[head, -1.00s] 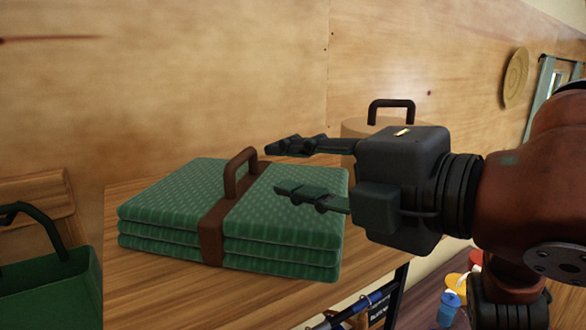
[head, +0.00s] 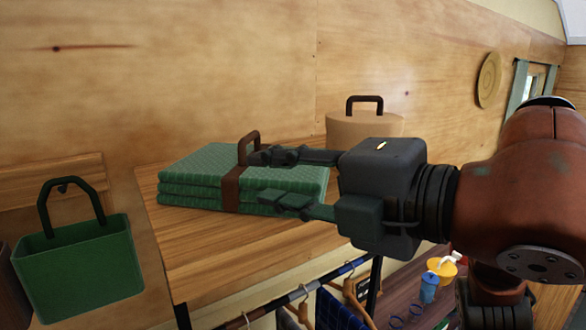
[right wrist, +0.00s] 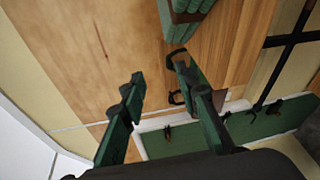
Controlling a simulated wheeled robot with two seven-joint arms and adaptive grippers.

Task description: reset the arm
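My right gripper (head: 275,180) reaches in from the right in the head view. Its two dark fingers are spread apart with nothing between them. In the picture the fingers overlap the right part of a folded green blanket stack (head: 195,175), which has a brown strap and handle. The stack lies flat on a wooden shelf top (head: 200,250). In the right wrist view the open fingers (right wrist: 155,78) show empty, and part of the green stack (right wrist: 185,20) is at the top, apart from them. My left gripper is not in view.
A green bag (head: 80,260) is at the lower left. A tan container with a dark handle (head: 345,123) stands behind the gripper. Below are a rail with hangers (head: 300,292), a blue cup (head: 429,288) and a yellow item (head: 441,268). The shelf's front is clear.

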